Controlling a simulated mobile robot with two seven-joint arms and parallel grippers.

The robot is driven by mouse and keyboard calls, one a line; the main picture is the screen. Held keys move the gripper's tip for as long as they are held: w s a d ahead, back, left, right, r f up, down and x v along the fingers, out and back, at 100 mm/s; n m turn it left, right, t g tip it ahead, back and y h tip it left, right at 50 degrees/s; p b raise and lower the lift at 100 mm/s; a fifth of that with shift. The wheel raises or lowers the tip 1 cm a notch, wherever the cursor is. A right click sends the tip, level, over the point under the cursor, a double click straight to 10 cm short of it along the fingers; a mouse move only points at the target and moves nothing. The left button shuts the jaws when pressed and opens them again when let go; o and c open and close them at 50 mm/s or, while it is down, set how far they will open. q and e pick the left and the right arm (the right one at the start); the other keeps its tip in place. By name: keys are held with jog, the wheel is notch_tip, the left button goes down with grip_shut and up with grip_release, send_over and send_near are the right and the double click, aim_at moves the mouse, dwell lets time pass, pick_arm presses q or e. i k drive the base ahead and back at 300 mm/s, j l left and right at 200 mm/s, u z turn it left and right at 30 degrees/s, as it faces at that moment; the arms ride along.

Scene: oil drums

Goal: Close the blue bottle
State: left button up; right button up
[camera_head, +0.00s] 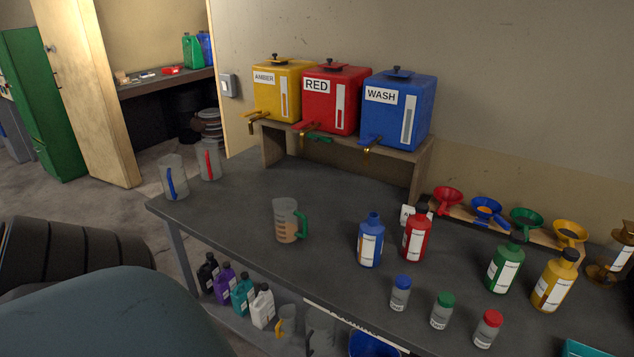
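The blue bottle (370,241) with a pale label stands upright on the dark table. Its narrow blue neck shows no dark cap; the mouth is too small to make out clearly. I cannot pick out a loose cap for it. A small white-and-black item (407,214) sits behind the red bottle (417,238), partly hidden. The red bottle stands just right of the blue one. The yellow bottle (553,283) has a black cap, and a green bottle (504,270) stands beside it. Neither of my grippers is in view.
Blue-, green- and red-lidded jars (400,293) stand in front. A measuring jug (287,222) is to the left. Amber, red and wash tanks (398,112) sit on a shelf behind; coloured funnels (487,210) are at the right. Table's left part is mostly clear.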

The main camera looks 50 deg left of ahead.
aim_at(370, 236)
jog(key=u, duration=1.3)
jog(key=l+u, duration=0.2)
jog(key=l, duration=0.35)
jog(key=k+l+u, duration=0.2)
jog(key=l, duration=0.35)
jog(key=i+z, duration=0.15)
jog(key=k+j, duration=0.05)
